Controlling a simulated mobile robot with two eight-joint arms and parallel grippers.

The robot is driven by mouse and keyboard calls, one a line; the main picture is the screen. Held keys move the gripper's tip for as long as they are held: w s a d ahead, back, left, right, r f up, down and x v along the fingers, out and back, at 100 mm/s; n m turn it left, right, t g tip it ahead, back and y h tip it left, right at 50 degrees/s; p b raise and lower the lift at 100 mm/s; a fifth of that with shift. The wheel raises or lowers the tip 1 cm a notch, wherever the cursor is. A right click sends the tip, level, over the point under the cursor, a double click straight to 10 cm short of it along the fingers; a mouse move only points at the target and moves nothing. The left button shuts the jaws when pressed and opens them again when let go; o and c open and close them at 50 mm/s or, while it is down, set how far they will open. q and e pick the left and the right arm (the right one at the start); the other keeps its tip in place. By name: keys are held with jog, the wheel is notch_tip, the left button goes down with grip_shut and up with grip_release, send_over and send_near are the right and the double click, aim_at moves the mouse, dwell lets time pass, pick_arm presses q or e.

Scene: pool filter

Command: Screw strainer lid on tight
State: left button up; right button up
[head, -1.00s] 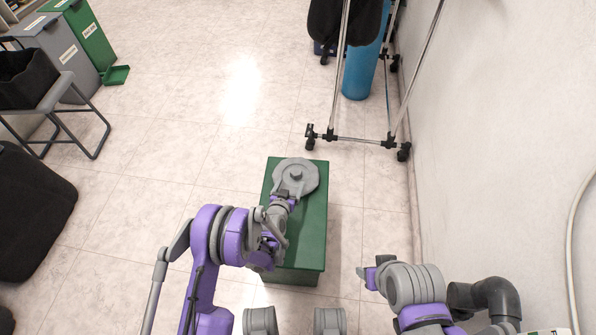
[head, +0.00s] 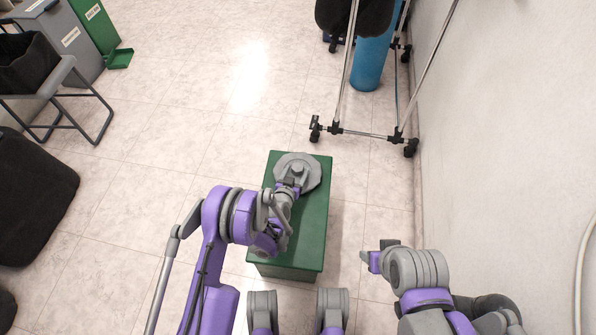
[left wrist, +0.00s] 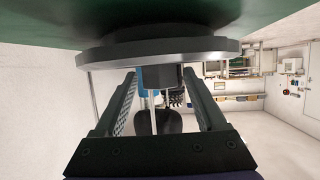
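The grey strainer lid (head: 311,170), a wide faceted disc with a raised knob (head: 298,169) at its centre, sits at the far end of the green box (head: 312,225). My left gripper (head: 289,184) reaches it from the near side. In the left wrist view the lid's rim (left wrist: 110,57) spans the top, with the dark knob (left wrist: 163,77) hanging below it. The fingers of my left gripper (left wrist: 160,80) are apart, one on each side of the knob, with gaps visible. My right gripper (head: 368,260) is off to the right of the box, away from the lid; its fingers are unclear.
A wheeled metal rack (head: 365,134) stands beyond the box, with a blue cylinder (head: 369,65) behind it. A white wall (head: 505,130) runs along the right. A grey chair (head: 62,75) and bins (head: 62,40) are at the left. Floor between is clear.

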pick_arm(q)
grip_shut()
